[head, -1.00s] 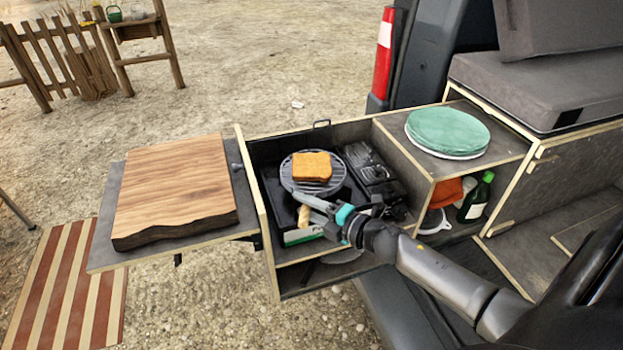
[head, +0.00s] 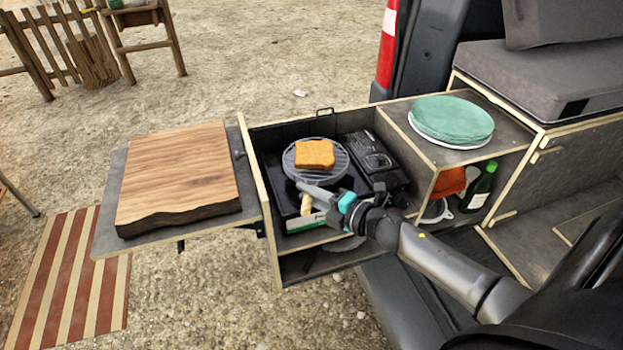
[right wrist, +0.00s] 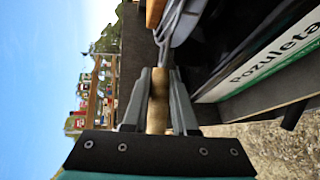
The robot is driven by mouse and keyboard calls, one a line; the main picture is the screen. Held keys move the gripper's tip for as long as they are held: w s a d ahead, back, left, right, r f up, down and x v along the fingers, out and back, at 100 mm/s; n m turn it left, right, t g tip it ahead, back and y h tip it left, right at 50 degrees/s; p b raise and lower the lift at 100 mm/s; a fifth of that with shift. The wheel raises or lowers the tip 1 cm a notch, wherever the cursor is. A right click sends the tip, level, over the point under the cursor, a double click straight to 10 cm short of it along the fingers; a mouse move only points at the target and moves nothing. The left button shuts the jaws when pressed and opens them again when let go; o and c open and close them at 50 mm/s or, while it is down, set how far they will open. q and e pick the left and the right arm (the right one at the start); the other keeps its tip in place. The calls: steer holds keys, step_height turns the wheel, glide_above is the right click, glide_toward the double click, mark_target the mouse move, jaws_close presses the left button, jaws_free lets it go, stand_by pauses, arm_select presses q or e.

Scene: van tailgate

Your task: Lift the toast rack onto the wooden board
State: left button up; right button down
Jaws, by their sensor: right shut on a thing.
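The toast rack (head: 290,160) is a round wire grid with a slice of toast (head: 315,154) on it. It is over the black stove (head: 282,190) in the pulled-out drawer; I cannot tell whether it still touches the stove. Its wooden handle (head: 306,205) points to the front. My right gripper (head: 308,193) is shut on this handle, which shows between the fingers in the right wrist view (right wrist: 158,100). The thick wooden board (head: 175,175) lies on a grey side shelf to the left, with its top clear. My left gripper is not in view.
The drawer's raised left wall (head: 262,205) stands between rack and board. Stove controls (head: 370,158) are to the right of the rack. Green plates (head: 451,120) lie on the cabinet top; a bottle (head: 478,190) stands in the cubby below. A striped mat (head: 75,280) lies on the ground.

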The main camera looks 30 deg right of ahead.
step_height(320, 180, up, 20)
steer(key=p, duration=0.8)
